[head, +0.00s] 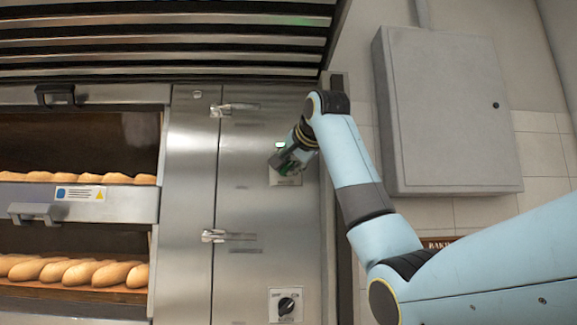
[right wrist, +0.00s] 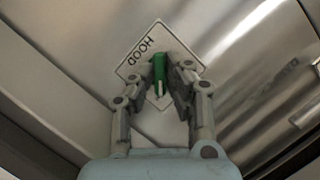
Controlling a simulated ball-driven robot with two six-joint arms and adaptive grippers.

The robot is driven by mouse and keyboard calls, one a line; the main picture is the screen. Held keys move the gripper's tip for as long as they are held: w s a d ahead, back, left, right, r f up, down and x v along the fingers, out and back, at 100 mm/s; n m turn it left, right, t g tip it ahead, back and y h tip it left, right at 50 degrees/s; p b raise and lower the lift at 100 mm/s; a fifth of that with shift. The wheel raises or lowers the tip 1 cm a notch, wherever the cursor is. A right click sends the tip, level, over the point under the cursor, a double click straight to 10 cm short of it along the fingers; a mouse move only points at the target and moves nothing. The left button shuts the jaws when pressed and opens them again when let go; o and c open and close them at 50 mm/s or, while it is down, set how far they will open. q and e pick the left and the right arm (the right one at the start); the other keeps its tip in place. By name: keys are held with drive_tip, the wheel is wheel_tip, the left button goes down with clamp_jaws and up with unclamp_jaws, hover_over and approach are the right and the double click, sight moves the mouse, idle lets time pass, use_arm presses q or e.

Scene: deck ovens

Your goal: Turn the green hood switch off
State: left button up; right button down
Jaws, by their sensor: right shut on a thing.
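The green hood switch (right wrist: 160,75) sits on a pale plate (right wrist: 135,62) marked HOOD in the right wrist view, on a steel panel. My right gripper (right wrist: 166,88) is at the switch, with its two fingers on either side of the green knob and shut on it. In the head view my right gripper (head: 284,163) covers most of the switch and its plate (head: 288,181). A small lit green spot (head: 280,144) shows just above it. My left gripper is not in view.
A black rotary knob (head: 286,305) is lower on the same panel. Two door latches (head: 232,109) stick out to the left of the gripper. Ovens with loaves (head: 70,272) are at the left. A grey wall cabinet (head: 448,110) stands right of my arm.

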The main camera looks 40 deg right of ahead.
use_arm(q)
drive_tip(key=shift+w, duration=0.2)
use_arm(e)
drive_tip(key=n+g+h, duration=0.1)
drive_tip(key=n, duration=0.1)
drive_tip(key=shift+a+r+n, duration=0.1)
drive_tip(key=shift+n, duration=0.3)
drive_tip(key=n+g+h, duration=0.1)
drive_tip(key=n+h, duration=0.1)
drive_tip(key=n, duration=0.1)
drive_tip(key=shift+w+a+g, duration=0.1)
drive_tip(key=shift+g, duration=0.2)
drive_tip(key=n+g+h, duration=0.1)
drive_tip(key=n+h, duration=0.1)
drive_tip(key=n, duration=0.1)
drive_tip(key=shift+w+a+n+g+h, duration=0.1)
drive_tip(key=shift+n+g+h, duration=0.2)
drive_tip(key=shift+n+h, duration=1.1)
drive_tip(key=shift+n, duration=0.4)
drive_tip(key=c, duration=1.3)
unclamp_jaws()
drive_tip(key=shift+c, duration=0.2)
